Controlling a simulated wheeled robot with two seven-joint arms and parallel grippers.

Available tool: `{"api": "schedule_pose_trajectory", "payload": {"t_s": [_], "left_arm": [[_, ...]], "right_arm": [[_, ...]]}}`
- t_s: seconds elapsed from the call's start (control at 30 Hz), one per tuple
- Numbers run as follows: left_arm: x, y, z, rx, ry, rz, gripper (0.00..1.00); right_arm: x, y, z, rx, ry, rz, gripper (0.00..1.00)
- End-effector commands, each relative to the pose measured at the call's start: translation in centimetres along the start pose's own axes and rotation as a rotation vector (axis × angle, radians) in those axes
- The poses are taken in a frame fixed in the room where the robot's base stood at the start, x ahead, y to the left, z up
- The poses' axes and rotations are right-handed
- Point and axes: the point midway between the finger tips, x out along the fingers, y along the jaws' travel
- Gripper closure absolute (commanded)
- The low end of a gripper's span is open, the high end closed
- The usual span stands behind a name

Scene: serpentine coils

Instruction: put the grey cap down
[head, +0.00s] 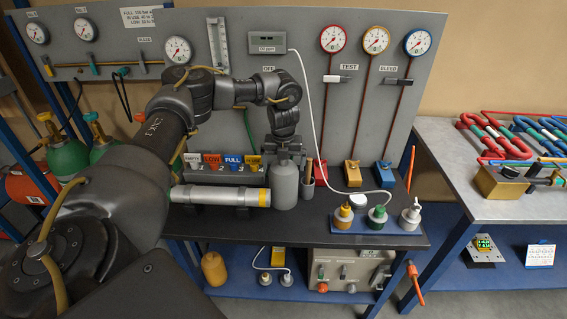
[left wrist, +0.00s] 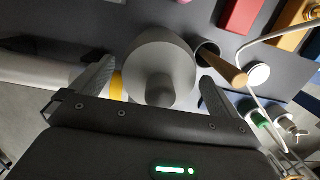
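The grey cap (head: 284,188) is a bottle-shaped piece with a narrow top. It stands upright on the dark bench, right of the silver cylinder with the yellow band (head: 220,195). My left gripper (head: 284,157) is directly above its top, pointing down. In the left wrist view the cap (left wrist: 160,60) lies between the two spread fingers of the gripper (left wrist: 155,78), with a small gap showing on each side. The gripper looks open. My right gripper is in neither view.
A dark holder with a wooden-handled tool (left wrist: 225,68) stands close beside the cap on its right. A blue tray (head: 375,222) with several fittings is further right. Labelled tags (head: 232,162) and the gauge panel (head: 290,100) stand behind.

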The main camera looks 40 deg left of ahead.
Motion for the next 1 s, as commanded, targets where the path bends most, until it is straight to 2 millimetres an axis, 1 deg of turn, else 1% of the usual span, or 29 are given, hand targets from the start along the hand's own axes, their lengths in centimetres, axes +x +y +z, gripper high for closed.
{"api": "schedule_pose_trajectory", "payload": {"t_s": [0.17,0.27,0.33,0.43,0.5,0.57,0.6,0.7,0.83,1.0], "left_arm": [[-0.1,0.0,0.0,0.0,0.0,0.0,0.0],[-0.5,-0.1,0.1,0.0,-0.002,-0.002,0.0],[-1.3,-0.1,0.1,0.0,-0.002,-0.002,0.0],[-3.0,-0.1,0.1,0.001,-0.004,-0.004,0.0],[-4.8,-0.1,0.2,0.002,-0.005,-0.004,0.0],[-6.1,-0.1,0.1,0.001,-0.005,-0.003,0.0],[-7.1,-0.1,0.1,0.001,-0.006,-0.003,0.0],[-9.2,-0.1,0.1,0.003,-0.005,-0.002,0.0],[-11.0,-0.1,0.1,0.002,-0.004,-0.001,0.0],[-12.1,0.0,0.0,0.001,-0.002,0.0,0.0]], "right_arm": [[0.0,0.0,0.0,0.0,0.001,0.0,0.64],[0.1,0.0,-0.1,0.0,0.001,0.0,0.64],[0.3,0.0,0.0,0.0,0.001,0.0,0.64],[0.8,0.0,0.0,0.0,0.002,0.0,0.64],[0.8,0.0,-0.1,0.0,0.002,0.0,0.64],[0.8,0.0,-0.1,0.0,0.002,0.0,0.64],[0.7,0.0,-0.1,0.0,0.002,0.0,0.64],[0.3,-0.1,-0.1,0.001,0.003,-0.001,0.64],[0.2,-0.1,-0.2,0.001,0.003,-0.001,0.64],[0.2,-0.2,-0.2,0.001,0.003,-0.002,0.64]]}}
